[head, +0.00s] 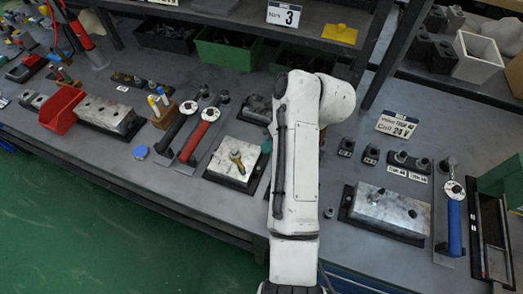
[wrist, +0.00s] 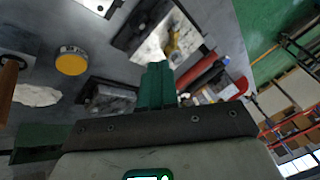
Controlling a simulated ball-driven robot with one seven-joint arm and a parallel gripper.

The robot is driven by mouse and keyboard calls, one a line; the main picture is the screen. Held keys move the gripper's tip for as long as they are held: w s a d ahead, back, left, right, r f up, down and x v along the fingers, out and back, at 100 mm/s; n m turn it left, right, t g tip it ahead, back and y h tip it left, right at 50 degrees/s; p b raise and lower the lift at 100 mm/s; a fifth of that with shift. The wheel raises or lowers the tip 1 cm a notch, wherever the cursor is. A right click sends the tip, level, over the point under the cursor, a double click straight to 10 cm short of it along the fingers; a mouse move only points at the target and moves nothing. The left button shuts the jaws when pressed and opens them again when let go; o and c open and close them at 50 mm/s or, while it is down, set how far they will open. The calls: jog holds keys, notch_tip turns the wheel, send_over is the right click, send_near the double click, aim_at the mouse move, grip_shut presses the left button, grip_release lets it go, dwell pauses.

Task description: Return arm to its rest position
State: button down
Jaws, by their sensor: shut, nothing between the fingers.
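My arm (head: 298,160) rises through the middle of the head view, a white link with a rounded joint at its top, in front of the workbench. The far part of the arm and my gripper are hidden behind this link in the head view. In the wrist view my gripper (wrist: 157,86) shows its green fingers together, with nothing between them. It is above the bench, and a metal valve block (wrist: 157,40) with a brass-coloured fitting lies beyond the fingertips. I cannot tell the exact gap to the bench.
The grey bench holds a valve block (head: 234,164) with a brass fitting, red-handled (head: 201,136) and blue-handled (head: 454,216) tools, a larger metal block (head: 389,209) at right and a red bin (head: 62,110) at left. A shelf (head: 240,22) runs above the bench. Green floor (head: 60,220) is clear at front left.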

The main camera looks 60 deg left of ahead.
jog(key=shift+v, duration=1.95)
jog(key=shift+w+d+f, duration=0.1)
jog(key=shift+w+d, duration=0.1)
jog(key=w+d+f+m+t, duration=0.1)
jog(key=w+d+f+m, duration=0.3)
jog(key=d, duration=0.7)
jog(key=d+f+m+t, duration=0.25)
jog(key=d+f, duration=0.35)
jog(key=d, duration=0.5)
jog(key=w+d+f+m, duration=0.2)
jog(key=d+f+m, duration=0.25)
jog(key=d, duration=0.65)
jog(key=s+d+m+h, duration=0.1)
jog(key=s+d+m, duration=0.2)
jog(key=s+d, duration=0.3)
jog(key=s+d+m+t+h, duration=0.1)
jog(key=s+d+m, duration=0.2)
jog(key=d, duration=0.9)
jog(key=s+d+m+t+h, duration=0.1)
jog(key=s+d+m, duration=0.2)
jog(key=s+d, duration=0.5)
jog(key=shift+s+d+f+h, duration=0.2)
jog(key=shift+s+d+h, duration=0.1)
jog(key=shift+d+h, duration=0.15)
